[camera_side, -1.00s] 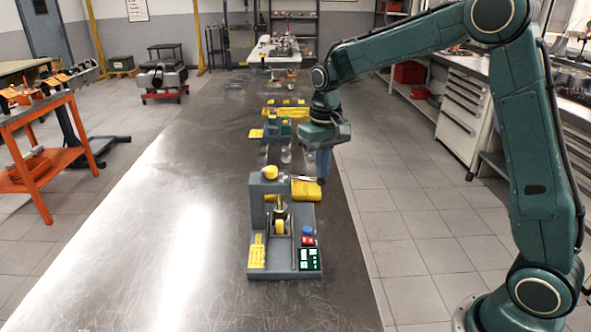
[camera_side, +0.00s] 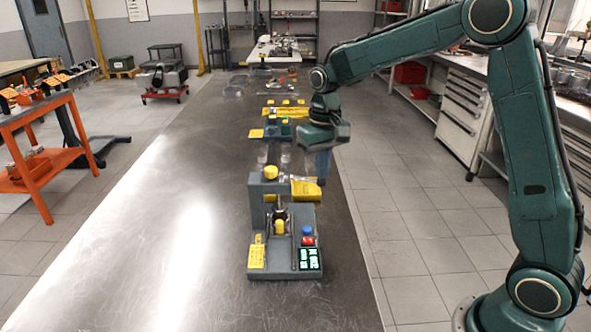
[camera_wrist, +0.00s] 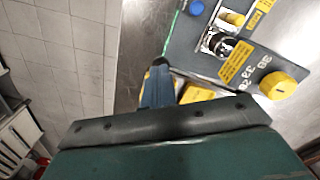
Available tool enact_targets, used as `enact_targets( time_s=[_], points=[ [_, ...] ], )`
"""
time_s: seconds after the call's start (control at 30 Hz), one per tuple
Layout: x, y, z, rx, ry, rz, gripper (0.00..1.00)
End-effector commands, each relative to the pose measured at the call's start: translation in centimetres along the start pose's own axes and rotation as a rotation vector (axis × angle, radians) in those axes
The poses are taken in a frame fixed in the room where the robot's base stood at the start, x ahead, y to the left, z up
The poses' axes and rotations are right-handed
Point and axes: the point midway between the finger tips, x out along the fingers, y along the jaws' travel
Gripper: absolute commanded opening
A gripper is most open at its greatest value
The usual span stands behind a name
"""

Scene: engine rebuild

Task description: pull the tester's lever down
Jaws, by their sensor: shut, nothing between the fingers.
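The tester (camera_side: 256,222) is a grey upright frame on a base near the table's right edge, with a yellow knob (camera_side: 271,172) on top. A yellow and a dark round part sit inside its frame. The base carries a blue button, a red button and a lit display (camera_side: 309,259). The yellow knob (camera_wrist: 278,85) and printed numbers show in the wrist view. I cannot clearly make out the lever in either current view. My gripper (camera_side: 322,180) points down, right of and behind the tester's top. Its fingers (camera_wrist: 157,72) are shut and empty.
More yellow and green fixtures (camera_side: 285,113) stand farther back along the metal table (camera_side: 130,235). The table's left side is clear. Drawer cabinets (camera_side: 464,115) stand beyond the right edge.

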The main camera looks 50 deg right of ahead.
Motion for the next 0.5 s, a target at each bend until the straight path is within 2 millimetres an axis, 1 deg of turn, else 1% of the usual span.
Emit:
enact_targets(
  time_s=[0.5],
  points=[
    [-3.0, -0.1, -0.1, -0.001, 0.002, -0.001, 0.00]
  ],
)
